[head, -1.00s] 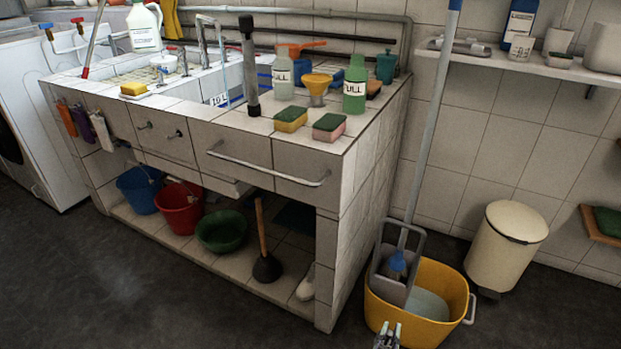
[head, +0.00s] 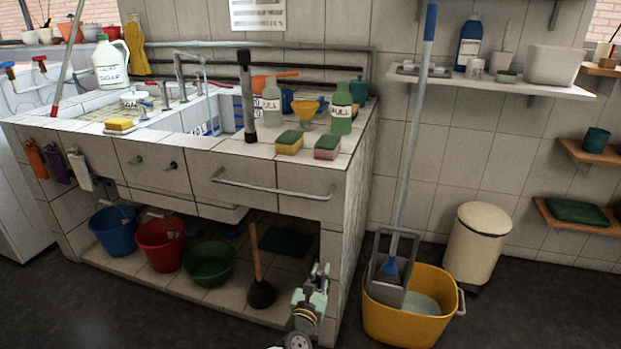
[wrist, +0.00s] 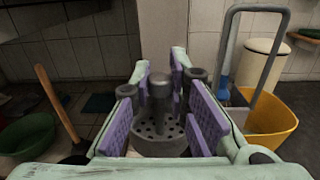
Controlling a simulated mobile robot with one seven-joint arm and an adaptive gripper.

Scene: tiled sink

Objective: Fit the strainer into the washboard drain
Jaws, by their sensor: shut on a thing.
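In the wrist view, a dark grey strainer (wrist: 157,130) with a round, perforated base and an upright knob sits between the purple pads of my gripper (wrist: 160,88), which is shut on it. In the head view my gripper (head: 321,272) is low, in front of the right end of the sink unit; the strainer cannot be made out there. The tiled sink unit (head: 150,136) stands behind and above my gripper. A ribbed, yellowish washboard area (head: 88,128) lies at the left of its top, partly behind a yellow sponge. The drain hole cannot be made out.
Bottles, sponges (head: 289,143), a yellow funnel (head: 302,112) and a dark upright bar (head: 246,95) crowd the counter's right part. A yellow mop bucket (head: 405,318) with a tall mop stands right of my gripper. Buckets and a plunger (head: 261,290) fill the lower shelf.

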